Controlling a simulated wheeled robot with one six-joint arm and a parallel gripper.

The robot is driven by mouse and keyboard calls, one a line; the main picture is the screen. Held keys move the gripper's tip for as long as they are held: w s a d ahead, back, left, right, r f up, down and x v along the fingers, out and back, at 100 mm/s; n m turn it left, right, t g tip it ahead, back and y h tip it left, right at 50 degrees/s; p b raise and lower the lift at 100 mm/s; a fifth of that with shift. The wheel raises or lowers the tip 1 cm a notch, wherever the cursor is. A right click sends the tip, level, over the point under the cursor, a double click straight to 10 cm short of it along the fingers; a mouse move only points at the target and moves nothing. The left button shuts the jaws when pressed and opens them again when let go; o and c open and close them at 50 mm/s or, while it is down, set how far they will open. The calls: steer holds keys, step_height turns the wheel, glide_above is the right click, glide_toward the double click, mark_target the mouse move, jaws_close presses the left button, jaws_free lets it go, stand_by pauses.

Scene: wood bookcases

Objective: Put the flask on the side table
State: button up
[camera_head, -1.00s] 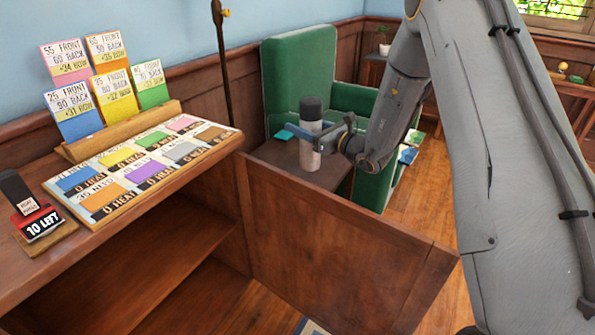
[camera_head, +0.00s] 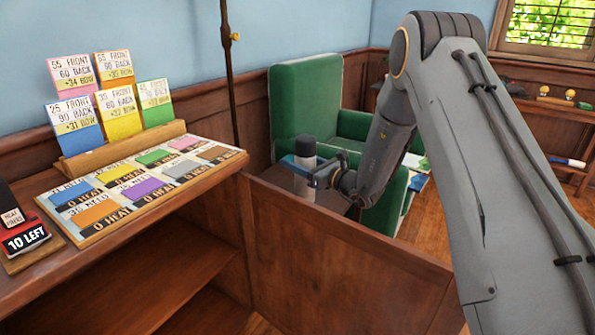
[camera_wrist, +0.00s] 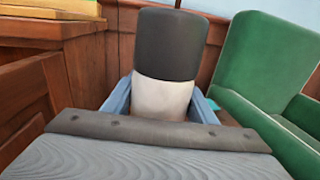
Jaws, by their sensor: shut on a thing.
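The flask (camera_head: 304,168) is an upright cylinder with a black cap and a pale body. My gripper (camera_head: 308,172) is shut around its body, and the flask is over the dark side table (camera_head: 332,199) beside the green armchair. Whether its base touches the tabletop is unclear. In the wrist view the flask (camera_wrist: 165,97) stands between the blue-grey fingers of my gripper (camera_wrist: 162,105), its lower end hidden by the gripper body.
The green armchair (camera_head: 298,98) stands right behind the table. A wooden panel (camera_head: 345,265) stands in front, joined to a bookcase with cards and a board (camera_head: 140,190). A thin dark pole (camera_head: 228,80) rises behind the bookcase. A teal item (camera_wrist: 213,105) lies near the flask.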

steer(key=shift+f, duration=1.65)
steer(key=o, duration=1.4)
steer(key=shift+c, duration=0.2)
steer(key=v, duration=1.2)
steer(key=shift+r, duration=0.2)
